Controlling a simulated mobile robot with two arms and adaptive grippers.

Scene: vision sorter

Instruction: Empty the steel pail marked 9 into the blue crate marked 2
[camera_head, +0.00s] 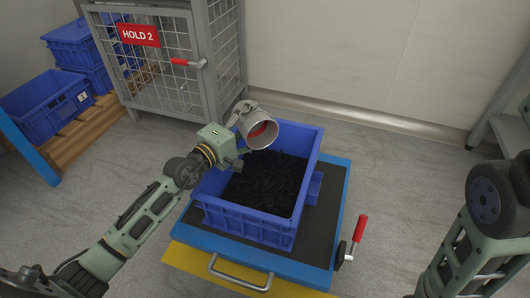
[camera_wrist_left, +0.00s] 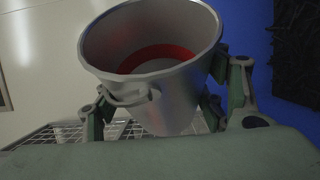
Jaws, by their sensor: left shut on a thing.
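The steel pail (camera_head: 256,119) is tipped on its side above the far part of a blue crate (camera_head: 247,224). Its mouth faces toward me, and a red band shows inside. In the left wrist view the pail (camera_wrist_left: 188,98) looks empty, with the red band and a pale bottom visible. My left gripper (camera_head: 243,139) is shut on the pail, its fingers on either side of the wall. The crate holds a heap of dark, thin pieces (camera_head: 266,184). I cannot see a number on the pail or crate. My right gripper is out of view.
The crate stands on a blue cart (camera_head: 320,222) with a dark mat, a front handle and a red-handled lever (camera_head: 360,228). A wire cage marked HOLD 2 (camera_head: 165,70) stands behind left. Blue crates (camera_head: 45,105) sit on a wooden pallet at left. Floor is clear right of the cart.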

